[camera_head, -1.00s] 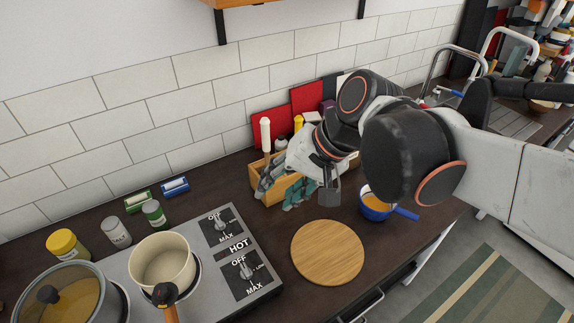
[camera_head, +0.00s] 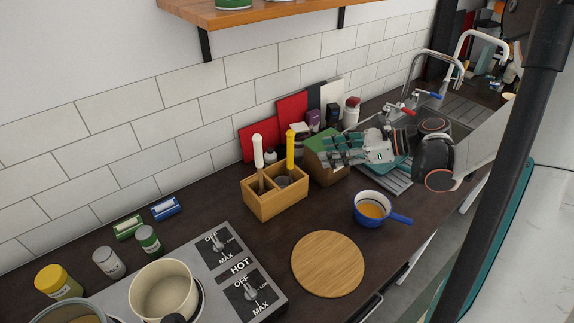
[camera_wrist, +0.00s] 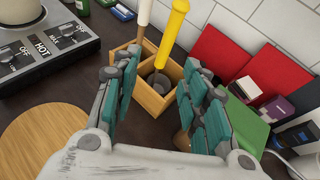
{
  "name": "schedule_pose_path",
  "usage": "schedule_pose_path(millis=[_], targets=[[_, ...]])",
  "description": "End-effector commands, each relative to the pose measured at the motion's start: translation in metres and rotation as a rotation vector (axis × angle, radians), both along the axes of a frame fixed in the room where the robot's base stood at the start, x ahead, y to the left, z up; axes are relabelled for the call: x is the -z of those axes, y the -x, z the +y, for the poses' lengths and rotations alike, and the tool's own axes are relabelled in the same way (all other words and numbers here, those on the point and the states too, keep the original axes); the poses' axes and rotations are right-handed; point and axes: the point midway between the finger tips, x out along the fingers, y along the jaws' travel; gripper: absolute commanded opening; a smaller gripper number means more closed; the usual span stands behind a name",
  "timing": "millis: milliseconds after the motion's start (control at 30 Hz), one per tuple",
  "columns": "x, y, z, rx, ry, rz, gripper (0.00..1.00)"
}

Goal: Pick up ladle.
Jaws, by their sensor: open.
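A yellow-handled utensil (camera_head: 290,152) stands upright in a two-part wooden holder (camera_head: 277,204); its rounded metal end looks like a ladle bowl. It also shows in the wrist view (camera_wrist: 172,36), between and beyond my fingers. A white-handled utensil (camera_head: 258,152) stands in the left compartment; its lower end is mostly hidden. My gripper (camera_head: 338,151) is to the right of the holder, above a green-topped box. In the wrist view my gripper (camera_wrist: 157,78) has its teal-padded fingers apart, pointing toward the holder, with nothing held.
A blue pan (camera_head: 371,207) and a round wooden board (camera_head: 328,264) lie in front of the holder. The green-topped box (camera_head: 322,172) stands close right of it. The stove (camera_head: 216,285) with a cream pot is at left. Red boards (camera_head: 292,108) lean on the wall behind.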

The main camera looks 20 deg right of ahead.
Motion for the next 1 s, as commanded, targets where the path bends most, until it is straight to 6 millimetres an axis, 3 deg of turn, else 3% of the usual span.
schedule_pose_path(millis=[67,167,500,1000], targets=[[0.003,-0.001,-0.008,0.027,-0.02,0.019,0.41],[0.008,-0.005,-0.004,0.034,-0.027,0.026,0.41],[0.032,-0.035,0.044,0.03,-0.025,0.027,0.41],[0.048,-0.059,0.076,0.031,-0.024,0.026,0.41]])
